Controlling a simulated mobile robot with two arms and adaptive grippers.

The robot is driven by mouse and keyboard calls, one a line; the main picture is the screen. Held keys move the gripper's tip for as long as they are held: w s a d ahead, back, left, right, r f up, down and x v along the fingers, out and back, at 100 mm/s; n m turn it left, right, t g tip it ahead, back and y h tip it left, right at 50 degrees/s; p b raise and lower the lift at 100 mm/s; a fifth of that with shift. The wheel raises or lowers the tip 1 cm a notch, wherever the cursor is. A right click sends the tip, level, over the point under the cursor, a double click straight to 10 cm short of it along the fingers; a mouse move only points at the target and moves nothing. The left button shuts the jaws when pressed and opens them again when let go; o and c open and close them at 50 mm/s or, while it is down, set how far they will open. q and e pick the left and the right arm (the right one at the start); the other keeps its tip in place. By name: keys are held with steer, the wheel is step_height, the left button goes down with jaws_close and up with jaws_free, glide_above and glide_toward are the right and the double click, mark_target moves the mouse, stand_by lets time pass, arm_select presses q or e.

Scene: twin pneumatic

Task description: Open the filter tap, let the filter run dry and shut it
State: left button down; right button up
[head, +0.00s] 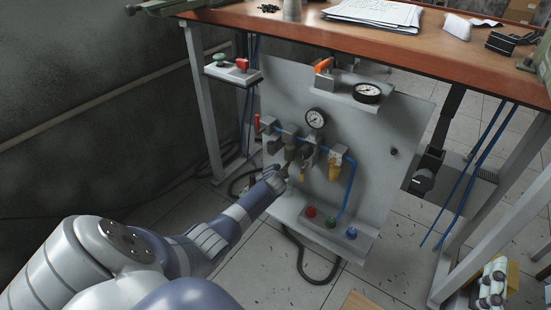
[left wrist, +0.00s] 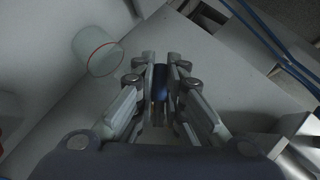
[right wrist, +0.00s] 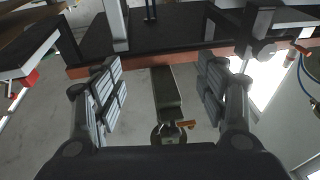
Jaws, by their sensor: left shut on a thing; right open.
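The grey pneumatic panel (head: 375,190) hangs below the bench and carries a row of units. A dark greenish filter bowl (head: 290,153) is at the left of the row. My left gripper (head: 285,172) is just below that bowl. In the left wrist view, my left gripper (left wrist: 160,88) is shut on a small dark blue piece (left wrist: 160,72), seemingly the filter tap; its turned position cannot be told. A clear cup with a red ring (left wrist: 101,52) is beside the fingers. My right gripper (right wrist: 160,95) is open and empty, and is outside the head view.
An amber bowl (head: 334,165) and a round gauge (head: 315,118) are right of the filter. A red-handled valve (head: 258,124) is left of it. Coloured buttons (head: 331,222) sit low on the panel. The wooden bench top (head: 400,45) overhangs everything.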

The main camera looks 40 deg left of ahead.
arm_select(q)
steer(key=shift+d+f+h+p, duration=0.15)
steer(key=shift+h+p, duration=0.35)
steer(key=shift+p, duration=0.35)
steer(key=shift+n, duration=0.3)
arm_select(e)
step_height(320, 180, down, 10)
steer(key=s+d+g+h, duration=0.1)
steer(key=g+h, duration=0.1)
steer(key=g, duration=0.4)
steer(key=shift+d+f, duration=0.15)
steer(key=shift+d, duration=0.2)
steer(key=shift+s, duration=0.1)
arm_select(q)
steer(key=c, duration=1.7)
jaws_free()
steer(key=shift+o, duration=0.2)
steer(key=v, duration=1.2)
